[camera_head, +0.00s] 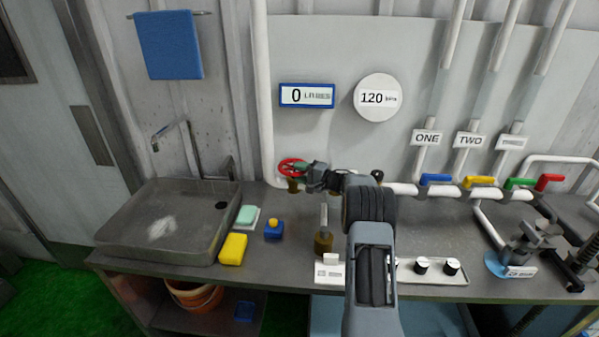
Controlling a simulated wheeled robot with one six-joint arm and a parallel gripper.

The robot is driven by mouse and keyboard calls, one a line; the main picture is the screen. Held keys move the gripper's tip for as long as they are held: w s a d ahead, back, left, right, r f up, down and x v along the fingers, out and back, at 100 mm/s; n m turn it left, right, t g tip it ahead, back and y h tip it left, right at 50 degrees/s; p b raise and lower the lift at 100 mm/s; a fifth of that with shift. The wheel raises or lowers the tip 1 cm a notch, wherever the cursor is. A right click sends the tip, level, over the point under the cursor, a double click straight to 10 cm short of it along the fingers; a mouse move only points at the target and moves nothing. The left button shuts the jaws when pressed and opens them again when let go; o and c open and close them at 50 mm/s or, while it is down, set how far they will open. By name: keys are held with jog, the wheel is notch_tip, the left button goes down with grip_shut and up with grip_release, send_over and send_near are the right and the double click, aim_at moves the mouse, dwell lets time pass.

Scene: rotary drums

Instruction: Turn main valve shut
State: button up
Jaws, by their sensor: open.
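A red round valve wheel (288,164) sits on a brass-coloured fitting at the foot of the white vertical pipe, near the back of the bench. It appears to be the main valve. My gripper (304,172) is open at the wheel's right side, reaching in from the right. Its dark jaws overlap the wheel's right edge in the picture; I cannot tell whether they touch it. My arm hides part of the pipe and bench to the right.
A sink (170,225), a yellow sponge (233,249) and a blue-and-yellow item (273,230) stand left. Coloured lever handles, including a blue one (436,179), line the pipe at right. A display (306,95) reads 0 and a round gauge (378,97) reads 120.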

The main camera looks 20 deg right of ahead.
jog(key=shift+w, duration=0.1)
grip_shut()
jog(key=shift+a, duration=0.1)
dwell(0.4)
